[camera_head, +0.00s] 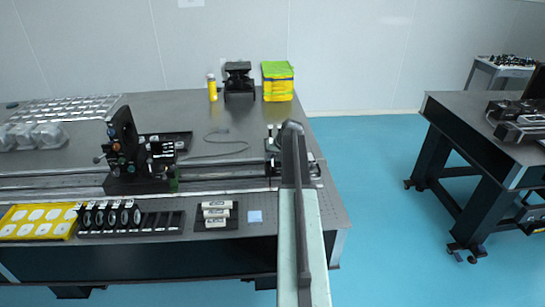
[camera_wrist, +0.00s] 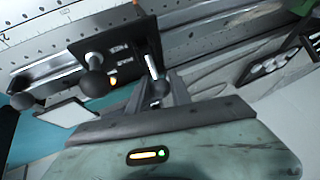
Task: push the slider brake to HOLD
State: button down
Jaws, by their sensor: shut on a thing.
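The slider brake's black plate (camera_wrist: 118,55) shows in the wrist view, with small white markings too blurred to read and an orange mark. A silver lever (camera_wrist: 151,66) slants down from its right side to my gripper (camera_wrist: 163,92). The dark jaws look closed around the lever's lower end, though their tips are partly hidden. A black ball knob (camera_wrist: 95,83) on a silver stem stands left of the lever. In the head view, my arm covers most of the slider carriage (camera_head: 312,171) at the right end of the rail. HOLD cannot be read.
The rail (camera_head: 225,172) runs along the optical table (camera_head: 330,205). A black optical mount (camera_head: 122,150) stands left on it. White blocks (camera_head: 216,213), a yellow tray (camera_head: 38,221) and a yellow-green box (camera_head: 278,81) are also on the table.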

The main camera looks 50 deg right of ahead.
jog(key=c, duration=1.2)
grip_release()
jog(key=p+v, duration=0.6)
jog(key=v, duration=0.1)
jog(key=shift+s+r+p, duration=0.2)
jog(key=shift+r+p, duration=0.1)
jog(key=shift+r, duration=0.05)
jog(key=shift+a, duration=0.1)
